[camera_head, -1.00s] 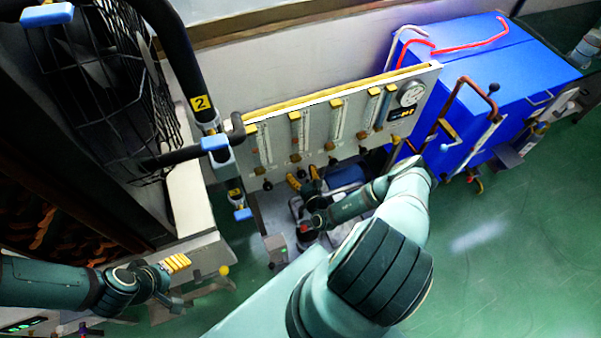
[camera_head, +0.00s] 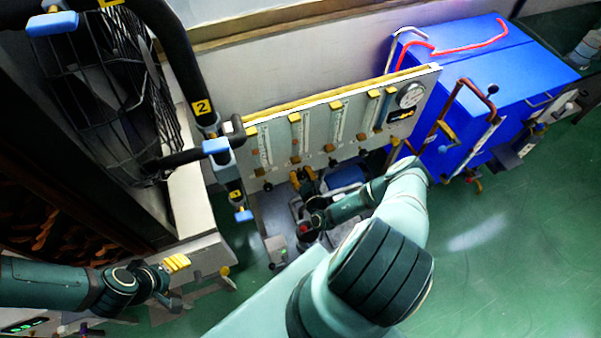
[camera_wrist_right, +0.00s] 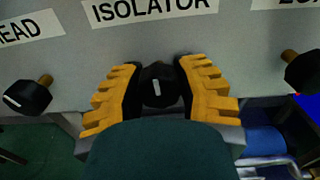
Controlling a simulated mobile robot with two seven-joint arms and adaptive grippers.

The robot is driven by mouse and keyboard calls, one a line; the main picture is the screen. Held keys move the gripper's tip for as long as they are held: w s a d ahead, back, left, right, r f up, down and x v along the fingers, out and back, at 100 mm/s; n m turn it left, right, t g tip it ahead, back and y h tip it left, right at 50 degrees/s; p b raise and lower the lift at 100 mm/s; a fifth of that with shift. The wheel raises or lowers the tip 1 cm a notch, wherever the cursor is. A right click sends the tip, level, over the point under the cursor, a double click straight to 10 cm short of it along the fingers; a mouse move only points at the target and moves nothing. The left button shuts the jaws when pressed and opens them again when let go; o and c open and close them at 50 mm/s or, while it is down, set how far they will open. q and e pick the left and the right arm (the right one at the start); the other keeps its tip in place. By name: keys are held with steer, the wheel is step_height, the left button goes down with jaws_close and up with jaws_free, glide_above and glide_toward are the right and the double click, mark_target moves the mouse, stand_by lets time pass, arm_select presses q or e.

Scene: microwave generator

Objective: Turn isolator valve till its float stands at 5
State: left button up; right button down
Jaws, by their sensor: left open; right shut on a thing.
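The isolator valve is a black knob (camera_wrist_right: 158,86) with a white mark, under the label ISOLATOR (camera_wrist_right: 150,8) in the right wrist view. The white mark points nearly straight down, tilted slightly. My right gripper (camera_wrist_right: 160,88) has its yellow fingers on both sides of this knob and is shut on it. In the head view my right gripper (camera_head: 304,181) is at the lower edge of the flowmeter panel (camera_head: 317,148). The panel carries several upright float tubes (camera_head: 296,136); the float heights are too small to read. My left gripper (camera_head: 176,264) is open and empty at the lower left.
Black knobs stand at the left (camera_wrist_right: 28,96) and right (camera_wrist_right: 303,69) of the isolator knob. A blue cabinet (camera_head: 520,75) stands right of the panel. Black pipes with blue-handled valves (camera_head: 216,146) are at the left. Green floor (camera_head: 500,260) is open at the lower right.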

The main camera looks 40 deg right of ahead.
steer(key=c, duration=0.6)
jaws_free()
steer(key=v, duration=1.2)
steer(key=shift+s, duration=0.2)
